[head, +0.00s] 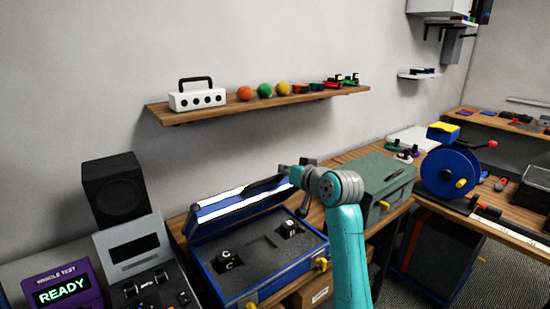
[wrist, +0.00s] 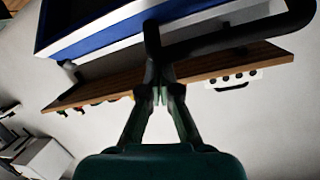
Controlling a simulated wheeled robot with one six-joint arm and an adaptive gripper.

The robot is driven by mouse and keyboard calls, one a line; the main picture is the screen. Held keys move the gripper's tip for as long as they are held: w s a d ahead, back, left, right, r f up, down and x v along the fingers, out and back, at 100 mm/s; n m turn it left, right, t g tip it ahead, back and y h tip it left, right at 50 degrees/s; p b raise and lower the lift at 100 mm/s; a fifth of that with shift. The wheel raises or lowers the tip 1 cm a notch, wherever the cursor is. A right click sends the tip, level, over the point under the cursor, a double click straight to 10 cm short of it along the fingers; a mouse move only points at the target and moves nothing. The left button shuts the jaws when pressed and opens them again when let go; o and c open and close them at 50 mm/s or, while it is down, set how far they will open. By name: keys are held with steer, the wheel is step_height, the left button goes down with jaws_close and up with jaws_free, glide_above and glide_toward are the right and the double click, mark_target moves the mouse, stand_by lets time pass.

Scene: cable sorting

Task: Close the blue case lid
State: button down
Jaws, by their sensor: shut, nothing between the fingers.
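The blue case (head: 219,290) sits on the bench with its dark interior facing up and two small black items inside. Its lid (head: 215,212), blue with a white edge, stands raised and tilted at the back of the case. A black handle (head: 265,187) is on the lid's upper edge. My gripper (head: 284,170) is shut and empty by the handle at the lid's upper right. In the wrist view, the shut fingers (wrist: 160,72) are close to the black handle (wrist: 225,42), with the blue lid (wrist: 100,40) beyond. Whether they touch the handle is unclear.
A wooden shelf (head: 220,112) with a white box (head: 197,98) and coloured balls hangs on the wall above. A grey-green box (head: 383,180) and a blue reel (head: 448,172) stand to the right. A black speaker (head: 113,187) and a purple tester (head: 64,288) are to the left.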

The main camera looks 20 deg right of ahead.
steer(key=s+d+f+t, duration=0.1)
steer(key=s+f, duration=0.3)
steer(key=f, duration=0.4)
steer(key=s+d+f+t, duration=0.1)
steer(key=s+d+f, duration=0.1)
steer(key=s+f, duration=0.3)
steer(key=s+d+f+t+y, duration=0.1)
steer(key=s+f, duration=0.4)
steer(key=f, duration=0.7)
steer(key=shift+d+f+t, duration=0.2)
steer(key=shift+t, duration=0.1)
steer(key=shift+s, duration=0.1)
steer(key=r+v, duration=0.1)
steer(key=v, duration=1)
steer(key=shift+s+d+r, duration=0.2)
steer(key=shift+s+r, duration=0.15)
